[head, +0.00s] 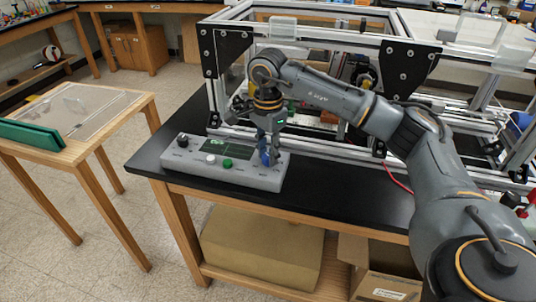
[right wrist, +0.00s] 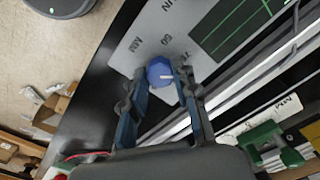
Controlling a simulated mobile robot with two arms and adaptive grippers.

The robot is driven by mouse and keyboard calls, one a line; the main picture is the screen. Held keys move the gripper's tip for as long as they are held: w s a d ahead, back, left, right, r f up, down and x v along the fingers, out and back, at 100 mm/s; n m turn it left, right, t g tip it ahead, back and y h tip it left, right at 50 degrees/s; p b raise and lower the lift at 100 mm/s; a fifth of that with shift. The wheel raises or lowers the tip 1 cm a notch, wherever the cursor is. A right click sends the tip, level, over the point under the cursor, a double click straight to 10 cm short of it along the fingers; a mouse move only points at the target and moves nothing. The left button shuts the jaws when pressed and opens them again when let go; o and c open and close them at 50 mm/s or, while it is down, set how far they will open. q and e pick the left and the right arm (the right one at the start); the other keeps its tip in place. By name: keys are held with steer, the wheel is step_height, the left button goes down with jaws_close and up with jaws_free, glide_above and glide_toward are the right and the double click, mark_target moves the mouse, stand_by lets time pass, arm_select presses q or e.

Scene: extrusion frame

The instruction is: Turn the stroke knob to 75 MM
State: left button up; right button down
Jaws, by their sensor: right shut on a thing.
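The grey control box (head: 215,172) sits on the black table near its left corner. Its blue stroke knob (head: 264,159) is at the box's right end, mostly covered by my right gripper (head: 265,150), which points down onto it. In the right wrist view the blue knob (right wrist: 158,69) sits between the two fingertips of the right gripper (right wrist: 162,78), shut on its sides. A short white line shows on the knob, pointing right in that view. Printed "50", "MM" and a partly hidden "7" lie around it. The exact setting is hard to read. My left gripper is out of view.
The box also carries a black knob (head: 182,141), a dark screen with green marks (head: 214,146), a white button (head: 211,160) and a green button (head: 228,163). An aluminium extrusion frame (head: 213,85) stands right behind the box. A wooden side table (head: 105,125) is at left.

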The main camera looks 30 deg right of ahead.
mark_target(268, 156)
steer(key=shift+n+b, duration=0.4)
steer(key=shift+n, duration=1.3)
steer(key=shift+r, duration=0.1)
steer(key=c, duration=1)
jaws_free()
step_height(268, 156, up, 12)
